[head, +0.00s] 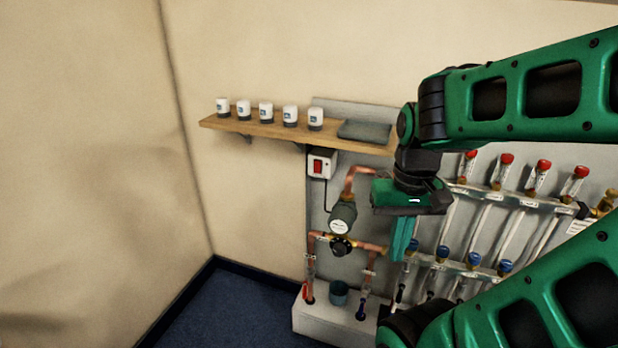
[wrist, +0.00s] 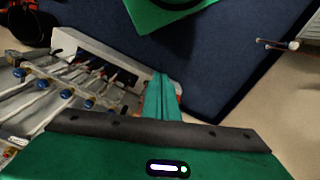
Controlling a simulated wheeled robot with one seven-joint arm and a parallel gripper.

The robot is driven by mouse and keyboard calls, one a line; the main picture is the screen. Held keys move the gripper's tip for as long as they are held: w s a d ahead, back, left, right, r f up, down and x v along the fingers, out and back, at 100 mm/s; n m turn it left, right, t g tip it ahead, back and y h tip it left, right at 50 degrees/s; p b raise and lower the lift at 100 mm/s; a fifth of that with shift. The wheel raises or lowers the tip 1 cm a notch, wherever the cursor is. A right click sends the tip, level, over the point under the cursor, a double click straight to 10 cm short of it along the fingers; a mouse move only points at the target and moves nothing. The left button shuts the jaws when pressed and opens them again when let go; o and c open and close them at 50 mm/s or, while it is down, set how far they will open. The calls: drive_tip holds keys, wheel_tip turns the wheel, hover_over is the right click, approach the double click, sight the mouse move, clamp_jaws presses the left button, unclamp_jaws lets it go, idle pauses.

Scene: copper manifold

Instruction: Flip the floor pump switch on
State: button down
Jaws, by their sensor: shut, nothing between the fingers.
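The pump switch is a red rocker (head: 317,167) in a small white box (head: 331,160) on the wall, just under the shelf. A dark cable runs down from the box to the grey-green pump (head: 342,217). I cannot tell the rocker's position. My gripper (head: 399,256) is to the right of the switch box and lower, in front of the manifold panel, with its fingers pointing down. Its fingers are shut and hold nothing. The wrist view shows the closed fingers (wrist: 161,90) too; the switch is not visible there.
A wooden shelf (head: 270,130) holds several white-and-grey containers and a folded grey cloth (head: 364,132). Copper pipes surround the pump. Red-capped (head: 507,159) and blue-capped valves line the manifold at right. A white plinth (head: 316,313) stands below, with a small bucket (head: 339,293). The wall left of the box is bare.

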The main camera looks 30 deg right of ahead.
drive_tip(key=w+d+f+n+h, duration=0.2)
drive_tip(key=w+d+f+h, duration=0.25)
drive_tip(key=w, duration=0.45)
drive_tip(key=w+d+f+n+h, duration=0.2)
drive_tip(key=w+d+f+h, duration=0.25)
drive_tip(key=w, duration=0.55)
drive_tip(key=w+a+n+t+h, duration=0.2)
drive_tip(key=w+a+n+t, duration=0.3)
drive_tip(key=w, duration=0.3)
drive_tip(key=w+a+r+n+t+h, duration=0.1)
drive_tip(key=w+a+n+t+h, duration=0.1)
drive_tip(key=w+a+n+t, duration=0.3)
drive_tip(key=w+a, duration=0.1)
drive_tip(key=w, duration=0.3)
drive_tip(key=shift+a+r, duration=0.25)
